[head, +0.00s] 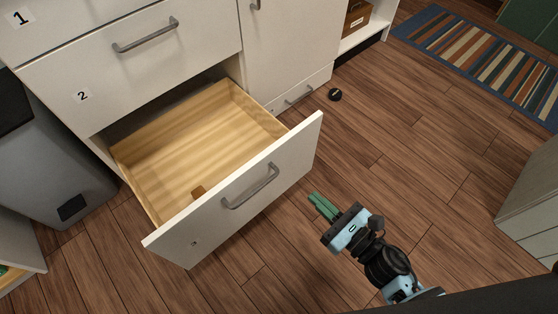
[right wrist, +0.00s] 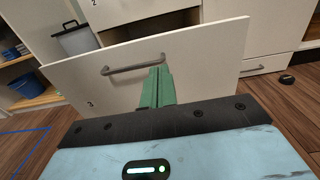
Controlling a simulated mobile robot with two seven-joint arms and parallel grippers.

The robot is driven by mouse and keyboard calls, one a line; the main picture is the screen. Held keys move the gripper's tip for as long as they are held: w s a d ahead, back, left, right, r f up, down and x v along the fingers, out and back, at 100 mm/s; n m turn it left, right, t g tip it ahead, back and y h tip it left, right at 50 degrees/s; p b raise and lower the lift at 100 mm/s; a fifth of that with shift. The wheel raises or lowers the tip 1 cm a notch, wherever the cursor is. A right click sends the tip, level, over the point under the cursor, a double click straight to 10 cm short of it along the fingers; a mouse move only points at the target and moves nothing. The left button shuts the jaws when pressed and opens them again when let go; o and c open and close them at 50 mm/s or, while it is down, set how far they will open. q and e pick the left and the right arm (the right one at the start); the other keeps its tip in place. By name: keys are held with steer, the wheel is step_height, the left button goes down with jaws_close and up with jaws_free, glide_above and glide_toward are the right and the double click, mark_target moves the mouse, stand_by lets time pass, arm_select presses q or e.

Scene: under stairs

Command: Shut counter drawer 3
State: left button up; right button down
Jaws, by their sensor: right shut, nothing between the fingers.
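Counter drawer 3 (head: 245,200) is the lowest drawer in the head view. It is pulled far out, with a white front, a grey bar handle (head: 251,187) and a pale wooden inside (head: 200,140). My left gripper is not in view.
Drawer 2 (head: 145,60) above is shut. A grey bin (head: 50,150) stands left of the drawer. A small black disc (head: 335,94) lies on the wooden floor (head: 420,150). A striped rug (head: 490,65) is at top right, and a pale cabinet (head: 532,190) at the right edge.

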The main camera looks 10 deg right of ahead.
mark_target(270, 155)
steer(key=b+x, duration=0.1)
steer(key=x, duration=1.3)
steer(key=shift+b, duration=0.35)
